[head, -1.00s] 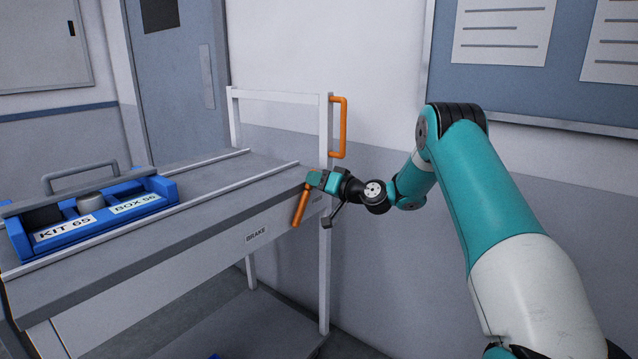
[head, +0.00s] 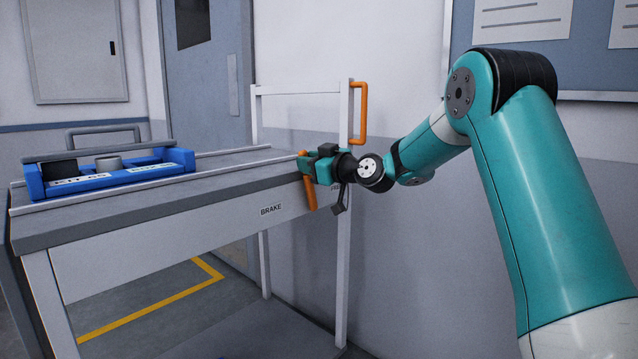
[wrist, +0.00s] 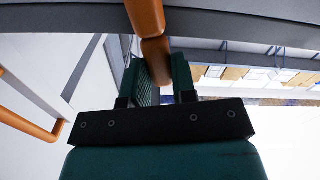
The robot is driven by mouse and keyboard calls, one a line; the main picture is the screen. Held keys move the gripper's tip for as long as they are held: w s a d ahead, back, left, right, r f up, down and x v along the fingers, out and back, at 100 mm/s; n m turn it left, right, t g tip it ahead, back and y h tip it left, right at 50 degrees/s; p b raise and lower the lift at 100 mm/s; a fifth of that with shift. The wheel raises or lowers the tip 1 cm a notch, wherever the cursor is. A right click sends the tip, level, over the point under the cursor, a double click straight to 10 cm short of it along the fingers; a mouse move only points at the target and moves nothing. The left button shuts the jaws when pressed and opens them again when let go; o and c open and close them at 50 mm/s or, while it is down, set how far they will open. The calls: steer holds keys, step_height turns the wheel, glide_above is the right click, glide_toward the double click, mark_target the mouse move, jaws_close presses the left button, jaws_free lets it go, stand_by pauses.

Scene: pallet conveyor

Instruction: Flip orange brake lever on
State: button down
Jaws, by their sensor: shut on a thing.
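The orange brake lever (head: 311,196) is on the side of the conveyor, near its right end, by the BRAKE label (head: 271,210). In the head view its lower part hangs down below my gripper (head: 306,167). My gripper is shut on the lever, and its fingers hide the middle of it. In the wrist view the lever (wrist: 146,15) runs down from the top edge between the two fingers of my gripper (wrist: 158,75). The lever's pivot is hidden.
A blue kit carrier (head: 180,158) with a grey handle stands on the conveyor top (head: 100,214) at left. A fixed orange handle (head: 361,112) is on the white end frame (head: 344,235), close to my wrist. A wall lies behind.

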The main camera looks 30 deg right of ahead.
mark_target(297, 173)
steer(key=shift+s+a+f+n+b, duration=0.3)
steer(key=shift+a+n+b, duration=0.4)
steer(key=shift+b, duration=0.5)
steer(key=shift+s+a+f+n+b, duration=0.2)
steer(key=shift+a+f+n+b, duration=0.35)
steer(key=shift+b, duration=0.6)
steer(key=shift+s+a+f+n+b, duration=0.25)
steer(key=shift+a+n+b, duration=0.55)
steer(key=shift+b, duration=0.4)
steer(key=c, duration=0.9)
jaws_free()
steer(key=shift+r, duration=0.1)
steer(key=v, duration=1.7)
steer(key=shift+s+p, duration=0.2)
steer(key=shift+p, duration=0.1)
